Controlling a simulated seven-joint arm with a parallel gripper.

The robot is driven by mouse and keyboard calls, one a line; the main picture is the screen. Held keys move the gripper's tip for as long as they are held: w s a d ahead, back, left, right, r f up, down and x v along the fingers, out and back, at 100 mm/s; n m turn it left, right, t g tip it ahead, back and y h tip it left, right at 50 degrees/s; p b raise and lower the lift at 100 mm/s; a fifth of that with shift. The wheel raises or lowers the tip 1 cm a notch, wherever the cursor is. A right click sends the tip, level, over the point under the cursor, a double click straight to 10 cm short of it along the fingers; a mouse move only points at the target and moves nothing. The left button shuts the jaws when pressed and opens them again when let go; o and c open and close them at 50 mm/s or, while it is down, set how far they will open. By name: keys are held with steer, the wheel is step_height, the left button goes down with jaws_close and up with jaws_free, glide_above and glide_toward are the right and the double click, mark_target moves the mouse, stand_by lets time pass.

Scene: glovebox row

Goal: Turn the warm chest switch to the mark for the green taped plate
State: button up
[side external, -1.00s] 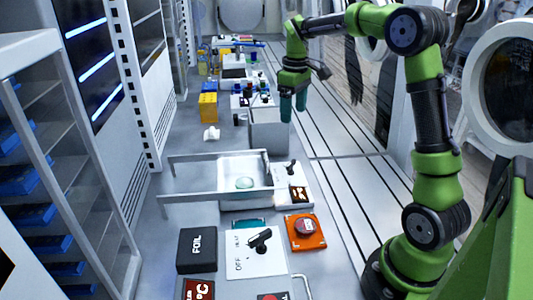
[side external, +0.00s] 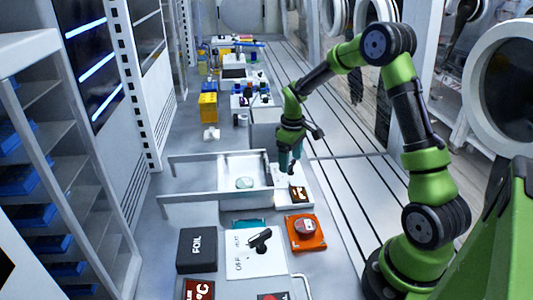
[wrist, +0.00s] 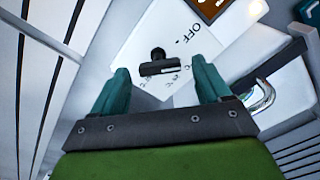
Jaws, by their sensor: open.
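My gripper (side external: 291,167) is open, pointing down over a white switch plate beside the drawer-like tray. In the wrist view its two teal fingers (wrist: 160,66) stand on either side of a black switch (wrist: 157,68). The switch has a round knob and a bar lying nearly level in that picture. I cannot tell whether the fingers touch the switch. In the side view the gripper mostly hides this switch. A pale green round dish (side external: 245,183) lies in the tray (side external: 232,165).
A second switch plate (side external: 245,262) with a black lever stands in front. Nearby are a black FOIL box (side external: 197,249), an orange tray (side external: 306,234) with a round red-topped item, and a brown label square (side external: 299,194). A grey box (side external: 265,135) stands behind the gripper.

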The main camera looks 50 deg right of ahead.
steer(key=shift+f, duration=0.25)
steer(key=c, duration=1)
steer(key=m, duration=0.5)
steer(key=shift+c, duration=0.2)
steer(key=o, duration=1)
steer(key=shift+o, duration=0.2)
steer(key=shift+d+r, duration=0.1)
step_height(320, 180, up, 17)
